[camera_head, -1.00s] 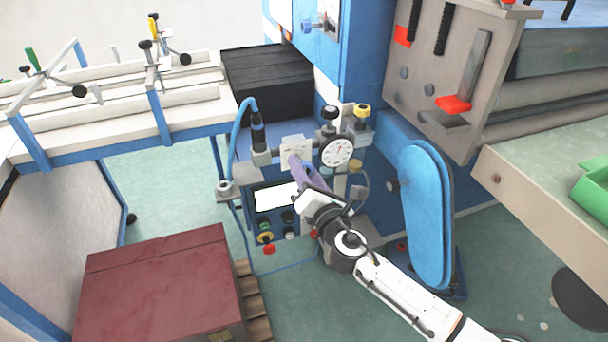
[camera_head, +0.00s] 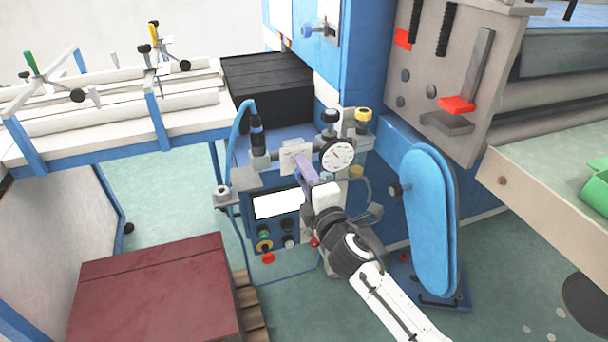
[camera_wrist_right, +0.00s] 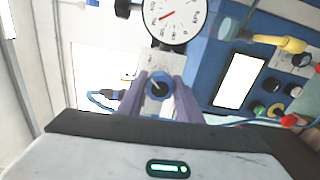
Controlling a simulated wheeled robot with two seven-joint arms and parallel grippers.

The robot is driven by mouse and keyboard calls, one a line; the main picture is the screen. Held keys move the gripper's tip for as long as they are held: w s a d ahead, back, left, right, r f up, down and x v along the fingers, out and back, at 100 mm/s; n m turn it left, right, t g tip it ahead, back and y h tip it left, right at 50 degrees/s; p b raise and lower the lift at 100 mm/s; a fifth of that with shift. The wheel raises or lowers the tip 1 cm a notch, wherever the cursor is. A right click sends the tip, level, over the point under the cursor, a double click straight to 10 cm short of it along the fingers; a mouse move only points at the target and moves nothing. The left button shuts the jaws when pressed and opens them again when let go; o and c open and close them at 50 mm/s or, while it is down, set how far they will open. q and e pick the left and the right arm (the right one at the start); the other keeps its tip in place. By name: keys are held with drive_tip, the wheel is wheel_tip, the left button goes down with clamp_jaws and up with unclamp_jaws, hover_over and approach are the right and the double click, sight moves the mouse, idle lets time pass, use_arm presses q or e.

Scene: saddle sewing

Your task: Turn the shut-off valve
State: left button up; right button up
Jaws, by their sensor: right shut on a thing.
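My right gripper (camera_head: 304,172) reaches the front of the blue machine, just left of and below the round white gauge (camera_head: 337,156). The gauge also shows in the wrist view (camera_wrist_right: 177,16). In the head view my fingers hide the valve. My left gripper is not in view.
A control panel with a white screen (camera_head: 278,205) and several buttons sits left of my right wrist. A blue upright cover (camera_head: 428,220) stands close to its right. A dark red box (camera_head: 150,300) on a pallet stands at lower left.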

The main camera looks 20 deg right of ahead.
drive_tip(key=shift+m, duration=0.4)
drive_tip(key=o, duration=1)
drive_tip(key=shift+o, duration=0.2)
drive_tip(key=shift+s, duration=0.15)
drive_tip(key=s, duration=1)
drive_tip(key=shift+d, duration=0.15)
drive_tip(key=s+a+f+m+g+y+p, duration=0.1)
drive_tip(key=s+a+f+m+g+y, duration=0.1)
drive_tip(key=s+f+m+g, duration=0.7)
drive_tip(key=s+a+f+m, duration=0.1)
drive_tip(key=s+f+m, duration=0.6)
drive_tip(key=s+f, duration=0.8)
drive_tip(key=shift+s+f, duration=0.25)
drive_tip(key=shift+s, duration=0.2)
